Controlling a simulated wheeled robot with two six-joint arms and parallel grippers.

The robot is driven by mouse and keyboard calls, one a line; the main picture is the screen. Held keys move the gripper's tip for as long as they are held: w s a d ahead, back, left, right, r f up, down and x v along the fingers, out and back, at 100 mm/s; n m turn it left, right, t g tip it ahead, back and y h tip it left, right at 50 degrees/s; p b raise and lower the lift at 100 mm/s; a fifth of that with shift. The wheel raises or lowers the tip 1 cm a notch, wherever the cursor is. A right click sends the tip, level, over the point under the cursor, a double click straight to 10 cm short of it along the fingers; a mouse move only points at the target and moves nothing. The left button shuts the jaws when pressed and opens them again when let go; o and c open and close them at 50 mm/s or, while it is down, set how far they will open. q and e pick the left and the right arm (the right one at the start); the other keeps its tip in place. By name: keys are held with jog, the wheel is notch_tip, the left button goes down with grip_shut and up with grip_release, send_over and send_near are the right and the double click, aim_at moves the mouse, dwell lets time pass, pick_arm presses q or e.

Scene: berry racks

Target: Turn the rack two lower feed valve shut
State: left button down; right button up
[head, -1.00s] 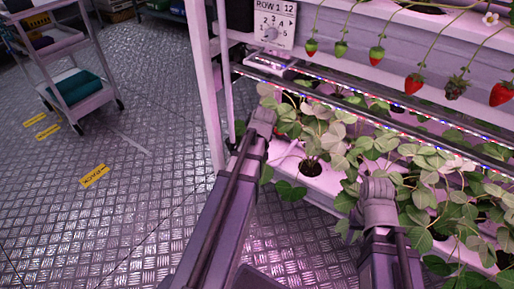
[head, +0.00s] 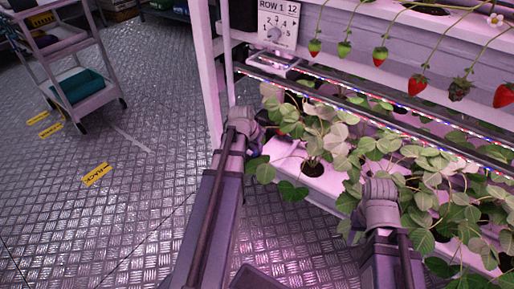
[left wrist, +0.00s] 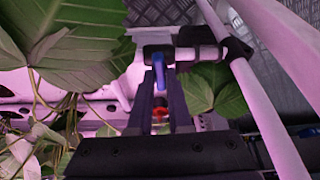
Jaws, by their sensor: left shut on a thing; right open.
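The feed valve's blue lever (left wrist: 158,74) shows in the left wrist view, between the fingertips of my left gripper (left wrist: 159,84). The gripper is shut on it. A dark valve body (left wrist: 158,54) sits at the far end of the lever on a pale pipe (left wrist: 200,54). In the head view my left arm reaches to the left end of the lower planter, and its fingers are mostly hidden by the wrist and leaves. The right gripper's fingers are hidden in the plants; its wrist shows at the lower right.
Strawberry plants (head: 320,140) fill the white lower planter (head: 322,184). A white rack post (head: 207,75) stands close to the left arm. A dial panel (head: 277,25) reads ROW 1.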

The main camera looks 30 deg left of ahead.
pick_arm(q)
jog(key=shift+m, duration=0.4)
jog(key=c, duration=0.8)
grip_release()
jog(key=shift+c, duration=0.2)
jog(key=shift+r, duration=0.1)
jog(key=p+v, duration=0.7)
jog(key=shift+a+r, duration=0.2)
jog(key=shift+r, duration=0.1)
jog(key=shift+s, duration=0.15)
jog(key=shift+d, duration=0.1)
